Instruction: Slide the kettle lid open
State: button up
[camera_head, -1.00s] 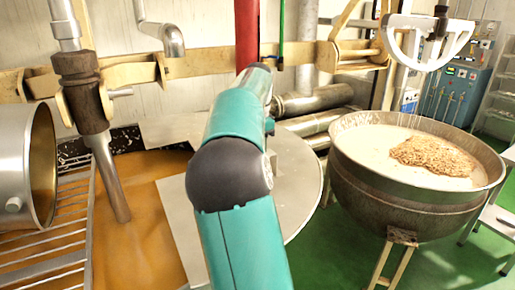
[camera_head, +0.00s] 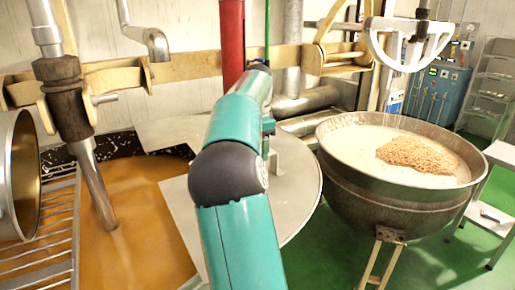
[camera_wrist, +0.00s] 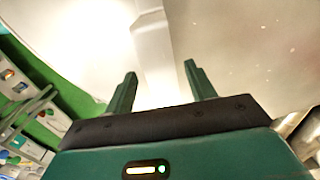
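The kettle lid (camera_head: 293,185) is a flat, pale grey metal sheet with a rounded right edge, in the middle of the head view behind my arm. It lies beside the open part of a large vessel of orange-brown mass (camera_head: 145,205). In the wrist view a pale, glare-washed surface, seemingly the lid (camera_wrist: 85,45), fills the upper part, with a whitish raised bar (camera_wrist: 152,50) running across it. My gripper (camera_wrist: 160,72) is open, its two green fingers apart on either side of the bar's lower end. Contact cannot be told. In the head view my arm hides the gripper.
A round steel bowl (camera_head: 375,205) with white mass and a nut heap stands at right. A wooden-collared stirring shaft (camera_head: 65,100) enters the orange mass at left, near a metal rack (camera_head: 50,235) and steel drum (camera_head: 15,175). Green floor (camera_head: 320,260) shows between vessels.

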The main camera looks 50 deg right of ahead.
jog(key=shift+r, duration=0.1)
notch_tip(320, 180, up, 12)
dwell(0.8)
dwell(0.5)
